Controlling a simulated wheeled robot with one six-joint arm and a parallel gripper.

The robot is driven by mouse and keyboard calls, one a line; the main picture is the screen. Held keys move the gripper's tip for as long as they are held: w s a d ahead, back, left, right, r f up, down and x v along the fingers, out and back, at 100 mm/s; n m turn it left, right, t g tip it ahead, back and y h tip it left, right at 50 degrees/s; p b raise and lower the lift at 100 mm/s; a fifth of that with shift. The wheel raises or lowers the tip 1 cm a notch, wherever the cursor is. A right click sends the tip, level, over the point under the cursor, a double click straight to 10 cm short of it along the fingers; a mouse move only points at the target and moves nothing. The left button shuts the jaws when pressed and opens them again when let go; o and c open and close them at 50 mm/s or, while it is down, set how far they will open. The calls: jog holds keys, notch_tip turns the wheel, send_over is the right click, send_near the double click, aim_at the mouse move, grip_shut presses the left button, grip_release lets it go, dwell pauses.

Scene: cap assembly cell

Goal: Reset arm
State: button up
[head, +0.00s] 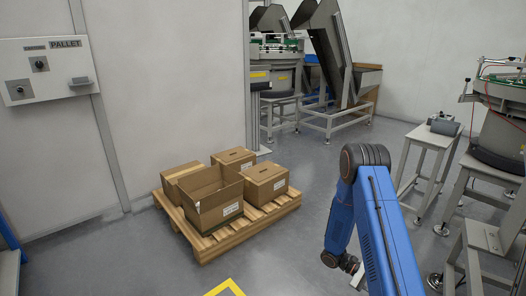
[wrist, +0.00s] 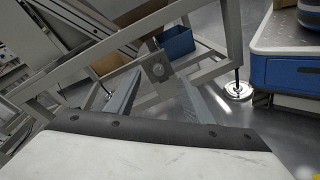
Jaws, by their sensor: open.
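My gripper (wrist: 160,78) shows in the wrist view with its two grey fingers apart and nothing between them. Beyond the fingers is a grey metal frame, and the gripper does not visibly touch anything. In the head view my blue arm rises at the lower right, bends at a dark joint and folds down. Its wrist end is low, right of the pallet (head: 243,229), above the grey floor. The fingers are mostly hidden there by the arm and the picture's lower edge.
The wooden pallet bears several cardboard boxes, the front one an open box (head: 213,203). A grey stand (head: 428,137) and machine frames are at the right. The wrist view shows a blue bin (wrist: 176,42) and a blue-sided unit (wrist: 290,76).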

jog(key=s+a+r+m+t+y, duration=0.1)
jog(key=s+a+r+t+y, duration=0.15)
jog(key=r, duration=0.55)
jog(key=s+a+r+m+t+y, duration=0.15)
jog(key=a+r, duration=0.25)
jog(key=r, duration=0.4)
jog(key=s+a+r+m+t+y, duration=0.1)
jog(key=s+a+r+y, duration=0.15)
jog(key=r, duration=0.55)
jog(key=s+a+r+t+y, duration=0.5)
jog(key=s+a+r+t, duration=0.5)
jog(key=s+a+r, duration=0.3)
jog(key=shift+s+a+r+t, duration=0.2)
jog(key=shift+s+r+t, duration=0.2)
jog(key=shift+s+r, duration=0.35)
jog(key=shift+w+r+n, duration=0.1)
jog(key=shift+n, duration=0.15)
jog(key=c, duration=0.4)
jog(key=shift+a, duration=0.1)
